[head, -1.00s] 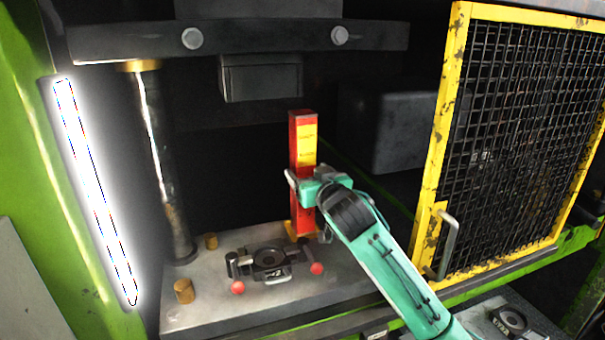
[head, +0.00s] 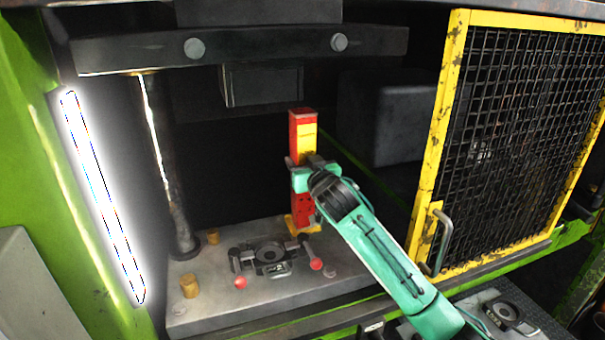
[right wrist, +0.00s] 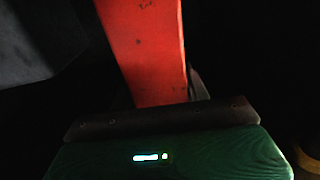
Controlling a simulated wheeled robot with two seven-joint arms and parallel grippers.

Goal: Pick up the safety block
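The safety block (head: 303,130) is a tall red post with a yellow label, standing upright on its yellow foot on the press bed. My right gripper (head: 303,163) is at its middle height, with dark fingers at both sides of it. The teal gripper body covers part of the post. In the right wrist view the red face of the block (right wrist: 148,50) rises directly in front of the palm. The fingers are mostly lost in the dark there, so I cannot tell whether they press on the block. My left gripper is not in view.
The press ram (head: 262,85) hangs above, left of the block. A die (head: 270,257) with red-knobbed handles sits in front of the block on the bed (head: 215,312). A dark column (head: 170,190) stands at left. A yellow mesh guard (head: 437,150) is at right.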

